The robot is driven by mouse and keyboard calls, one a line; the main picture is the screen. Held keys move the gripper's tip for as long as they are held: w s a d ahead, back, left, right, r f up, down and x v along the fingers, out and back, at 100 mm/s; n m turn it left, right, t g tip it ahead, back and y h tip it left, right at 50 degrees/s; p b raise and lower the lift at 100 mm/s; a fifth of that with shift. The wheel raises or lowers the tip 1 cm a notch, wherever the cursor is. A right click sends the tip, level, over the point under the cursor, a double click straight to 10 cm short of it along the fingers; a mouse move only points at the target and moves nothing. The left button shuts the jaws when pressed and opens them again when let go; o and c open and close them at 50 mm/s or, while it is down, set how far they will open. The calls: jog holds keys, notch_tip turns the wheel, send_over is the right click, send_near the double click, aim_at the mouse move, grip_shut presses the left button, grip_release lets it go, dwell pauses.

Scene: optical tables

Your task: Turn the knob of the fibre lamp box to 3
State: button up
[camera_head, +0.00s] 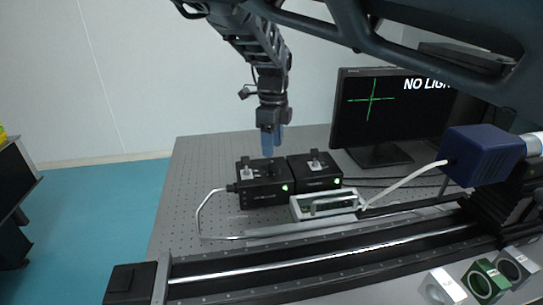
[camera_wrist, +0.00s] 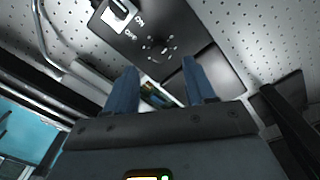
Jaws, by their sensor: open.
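Two black boxes with green lights stand side by side on the optical table. My gripper (camera_head: 268,148) hangs above the left box (camera_head: 250,198), pointing down, with its blue fingers close over the box top. In the wrist view my gripper (camera_wrist: 158,64) is open, its fingers apart and nothing between them. The dark knob (camera_wrist: 158,47) with white marks around it lies just beyond the fingertips, apart from them. Its setting is too small to read. A switch (camera_wrist: 118,12) with ON and OFF labels sits beside it. I cannot tell from labels which box is the fibre lamp box.
The right box (camera_head: 318,182) is close beside the left one. A grey-green instrument (camera_head: 325,204), a cable and a long black rail (camera_head: 300,268) lie in front. A monitor (camera_head: 385,112) reading "NO LIGH…" stands behind right. Bare perforated tabletop (camera_head: 205,160) lies left.

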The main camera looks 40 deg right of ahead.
aim_at(273, 163)
jog(key=shift+f+p, duration=0.55)
jog(key=shift+f, duration=2.45)
grip_shut()
